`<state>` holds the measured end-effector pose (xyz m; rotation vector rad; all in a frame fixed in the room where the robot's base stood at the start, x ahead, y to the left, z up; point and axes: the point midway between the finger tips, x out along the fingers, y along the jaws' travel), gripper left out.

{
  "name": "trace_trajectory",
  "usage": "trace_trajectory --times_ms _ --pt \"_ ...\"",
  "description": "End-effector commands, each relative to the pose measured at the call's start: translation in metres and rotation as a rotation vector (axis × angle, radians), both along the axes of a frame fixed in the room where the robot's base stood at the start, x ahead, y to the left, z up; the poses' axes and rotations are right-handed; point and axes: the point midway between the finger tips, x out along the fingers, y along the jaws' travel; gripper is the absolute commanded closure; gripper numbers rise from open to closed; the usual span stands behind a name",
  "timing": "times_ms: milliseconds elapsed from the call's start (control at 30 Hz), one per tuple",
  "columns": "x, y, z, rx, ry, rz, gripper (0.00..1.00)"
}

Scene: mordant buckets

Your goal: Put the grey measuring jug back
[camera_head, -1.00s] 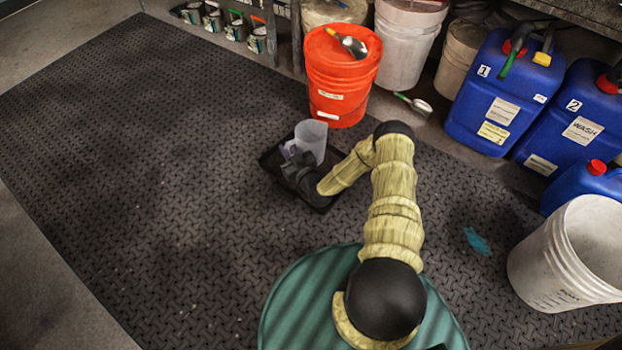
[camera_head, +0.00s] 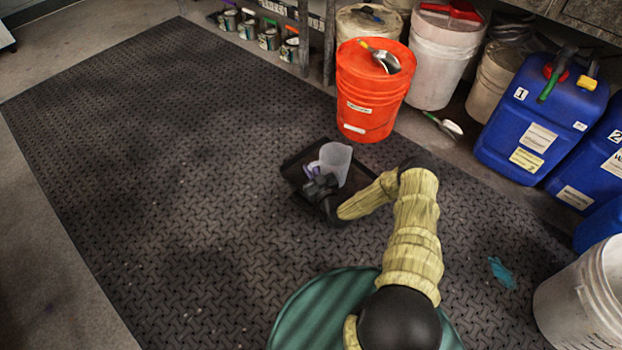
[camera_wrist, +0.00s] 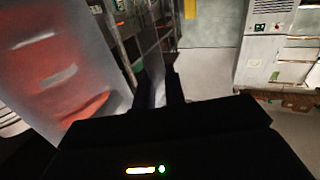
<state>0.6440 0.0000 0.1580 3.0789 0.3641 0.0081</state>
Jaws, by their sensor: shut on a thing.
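The grey measuring jug (camera_head: 336,163) is translucent and upright, at the black tray (camera_head: 291,170) on the dark mat. My gripper (camera_head: 314,174) is at its near left side, shut on the jug, apparently by its handle. I cannot tell whether the jug rests on the tray or hangs just above it. In the wrist view, the jug's clear wall (camera_wrist: 70,60) fills the left, with orange showing through it. My dark fingers (camera_wrist: 160,88) close on a pale upright strip in the middle. My arm hides part of the tray.
An orange bucket (camera_head: 365,105) with a scoop on its lid stands behind the tray. Blue canisters (camera_head: 530,120) are at the right, and a white bucket (camera_head: 570,310) is at the lower right. A teal patch (camera_head: 501,271) lies on the mat. The mat's left side is clear.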

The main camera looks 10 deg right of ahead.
Motion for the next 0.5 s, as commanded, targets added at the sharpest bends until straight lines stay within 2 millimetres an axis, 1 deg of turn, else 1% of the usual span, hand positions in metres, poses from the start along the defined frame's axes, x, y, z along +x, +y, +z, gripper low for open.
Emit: trace_trajectory --times_ms 67,167,400,500 --pt "0.000 0.000 0.001 0.000 -0.001 0.000 1.00" --pt "0.000 0.000 -0.004 0.000 0.000 0.000 1.00" --pt "0.000 0.000 -0.036 0.000 0.000 -0.002 1.00" --pt "0.000 0.000 -0.039 0.000 -0.001 -0.001 1.00"
